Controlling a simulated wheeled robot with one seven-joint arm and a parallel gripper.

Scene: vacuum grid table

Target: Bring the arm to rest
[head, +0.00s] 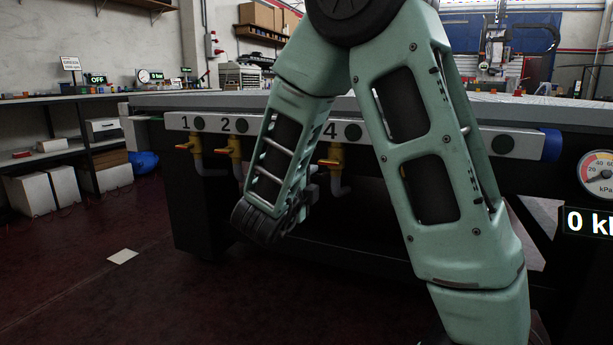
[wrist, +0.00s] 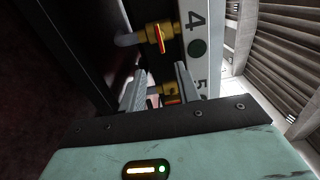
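My arm fills the middle of the head view, folded down in front of the vacuum table (head: 400,102). My gripper (head: 305,200) hangs low by the table's front, partly hidden by my wrist. In the wrist view my gripper (wrist: 162,88) has its two grey fingers apart, with a brass valve seen between them beside the number 5; I cannot tell how far beyond the fingers it lies. The number 4 valve (wrist: 160,36) has a red handle, and it also shows in the head view (head: 334,158). No held object is visible.
Valves 1 (head: 190,144) and 2 (head: 229,148) stick out under the front rail (head: 270,124); my arm hides part of the rail. A gauge (head: 598,174) is at right above a partly cut-off display starting with 0. Open floor (head: 80,260) lies left, with a pale sheet (head: 122,256).

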